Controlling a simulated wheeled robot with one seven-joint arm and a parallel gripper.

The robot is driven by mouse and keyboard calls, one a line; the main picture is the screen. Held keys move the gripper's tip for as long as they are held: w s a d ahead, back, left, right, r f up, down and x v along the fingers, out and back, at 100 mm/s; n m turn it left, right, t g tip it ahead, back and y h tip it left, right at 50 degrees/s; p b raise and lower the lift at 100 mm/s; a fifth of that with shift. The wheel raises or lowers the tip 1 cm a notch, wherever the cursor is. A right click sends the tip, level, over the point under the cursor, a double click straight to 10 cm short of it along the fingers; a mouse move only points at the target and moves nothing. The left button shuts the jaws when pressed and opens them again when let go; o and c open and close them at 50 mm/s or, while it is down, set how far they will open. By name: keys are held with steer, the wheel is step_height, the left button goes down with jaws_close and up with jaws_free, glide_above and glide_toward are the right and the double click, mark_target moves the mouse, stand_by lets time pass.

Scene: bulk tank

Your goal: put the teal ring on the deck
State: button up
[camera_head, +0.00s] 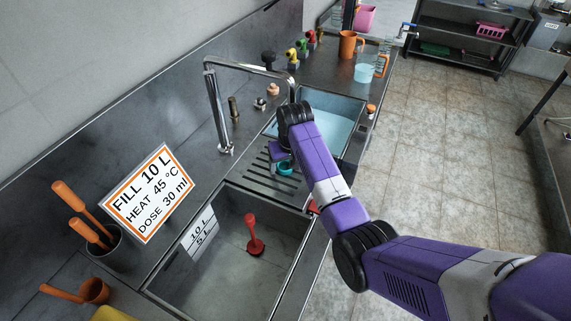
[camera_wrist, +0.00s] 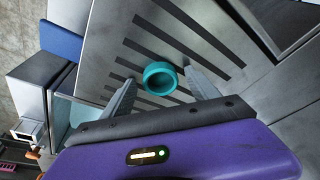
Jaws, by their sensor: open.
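The teal ring (camera_wrist: 161,78) is at the slotted drainboard (camera_wrist: 205,22) between the two basins. It looks like a short open cylinder. In the head view the ring (camera_head: 286,169) shows just below my gripper (camera_head: 279,153). In the wrist view my gripper (camera_wrist: 160,85) is open, with one finger on each side of the ring and a visible gap on both sides. It does not hold the ring. The grey metal deck (camera_head: 190,130) runs along the wall behind the basins. My gripper's body hides part of the drainboard.
A deep basin (camera_head: 225,275) holding a red plunger-like tool (camera_head: 254,236) lies in front. A basin of bluish water (camera_head: 335,125) lies beyond. A tall faucet (camera_head: 215,105) rises beside the drainboard.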

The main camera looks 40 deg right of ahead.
steer(key=v, duration=0.7)
steer(key=shift+r+b, duration=0.4)
steer(key=shift+s, duration=0.1)
